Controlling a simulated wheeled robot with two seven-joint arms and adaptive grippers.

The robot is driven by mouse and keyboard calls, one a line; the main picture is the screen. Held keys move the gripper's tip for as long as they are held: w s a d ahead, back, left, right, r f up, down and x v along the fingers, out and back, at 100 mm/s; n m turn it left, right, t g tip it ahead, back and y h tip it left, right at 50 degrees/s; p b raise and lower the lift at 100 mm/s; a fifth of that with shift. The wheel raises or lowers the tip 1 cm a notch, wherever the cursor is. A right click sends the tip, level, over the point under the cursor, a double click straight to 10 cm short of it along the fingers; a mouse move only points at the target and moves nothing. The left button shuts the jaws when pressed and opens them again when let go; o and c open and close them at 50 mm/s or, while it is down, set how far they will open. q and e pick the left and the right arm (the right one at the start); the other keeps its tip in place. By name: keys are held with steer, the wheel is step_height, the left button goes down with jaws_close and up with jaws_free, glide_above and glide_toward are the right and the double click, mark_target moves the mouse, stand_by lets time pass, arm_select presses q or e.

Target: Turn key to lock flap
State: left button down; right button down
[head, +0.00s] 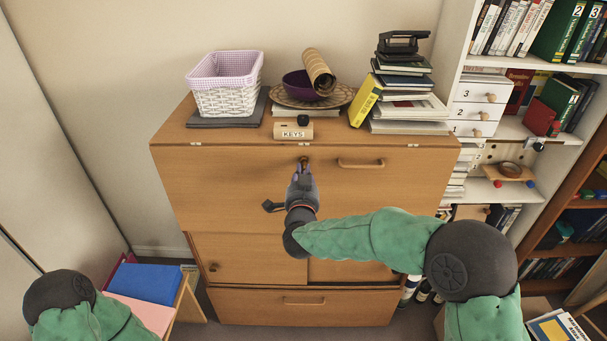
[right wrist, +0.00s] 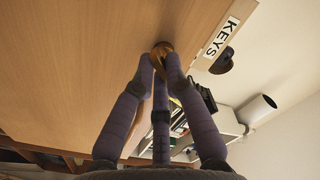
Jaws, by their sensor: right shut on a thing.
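The flap (head: 230,185) is the wide upper wooden front of the bureau and stands shut, with a bar handle (head: 361,164) on it. The key (head: 304,159) sits in the lock near the flap's top edge, mostly hidden by my fingers. My right gripper (head: 302,170) is shut on the key's head. In the right wrist view the fingers close around the brownish key (right wrist: 161,48) against the wood. How far the key is turned I cannot tell. Of my left arm only a part shows at the lower left; its gripper is out of view.
On the bureau top are a wooden KEYS box (head: 293,132), a white basket (head: 225,88), a purple bowl (head: 302,86) and a book stack (head: 405,100). A white shelf (head: 450,60) stands at right. Blue and pink folders (head: 146,283) are at lower left.

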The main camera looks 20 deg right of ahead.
steer(key=shift+a+m+b, duration=0.2)
steer(key=shift+m+b, duration=1.7)
steer(key=shift+b, duration=0.4)
